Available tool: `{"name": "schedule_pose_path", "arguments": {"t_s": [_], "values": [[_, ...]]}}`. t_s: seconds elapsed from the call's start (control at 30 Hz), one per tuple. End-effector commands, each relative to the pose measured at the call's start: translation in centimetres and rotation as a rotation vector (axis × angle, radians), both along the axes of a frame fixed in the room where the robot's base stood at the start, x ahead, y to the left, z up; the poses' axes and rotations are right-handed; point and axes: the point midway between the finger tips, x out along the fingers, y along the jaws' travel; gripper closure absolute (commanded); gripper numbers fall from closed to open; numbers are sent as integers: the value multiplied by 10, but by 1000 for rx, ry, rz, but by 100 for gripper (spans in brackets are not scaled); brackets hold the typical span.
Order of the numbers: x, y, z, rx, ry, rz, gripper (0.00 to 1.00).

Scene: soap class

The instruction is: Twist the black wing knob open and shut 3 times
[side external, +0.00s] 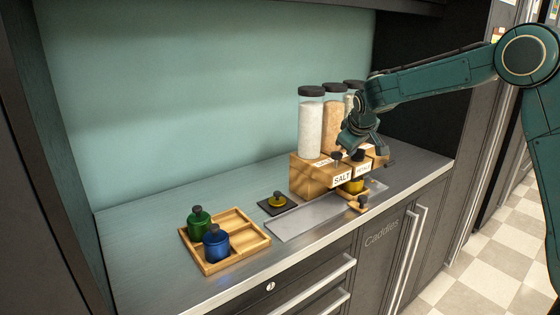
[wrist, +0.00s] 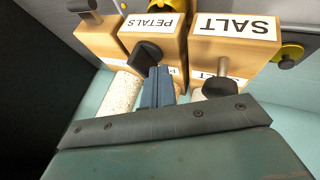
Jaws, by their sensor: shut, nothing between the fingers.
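Black knobs sit on short stems on the fronts of wooden dispensers. One black knob (side external: 358,155) is on the PETALS dispenser and shows in the wrist view (wrist: 147,53). Another black knob (side external: 337,157) is on the SALT dispenser, also in the wrist view (wrist: 222,88). I cannot tell for sure which is the wing knob meant. My gripper (wrist: 158,84) is shut and empty, its blue-grey fingers together just beside the PETALS knob. In the side view my gripper (side external: 356,143) hangs over the dispensers; whether it touches the knob is not clear.
Tall jars (side external: 311,125) stand on the dispensers. A yellow cup (side external: 354,185) sits beneath the PETALS outlet. A metal tray (side external: 300,219) lies in front. A wooden caddy (side external: 262,243) with green (side external: 199,222) and blue (side external: 216,243) jars stands at left. The counter's back left is clear.

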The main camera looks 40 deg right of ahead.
Motion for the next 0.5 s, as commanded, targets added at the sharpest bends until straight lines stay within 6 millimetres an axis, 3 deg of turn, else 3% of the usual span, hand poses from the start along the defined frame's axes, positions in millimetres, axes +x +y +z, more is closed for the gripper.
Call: {"name": "schedule_pose_path", "arguments": {"t_s": [0.5], "values": [[13,0,-1,1,1,-410,100]]}}
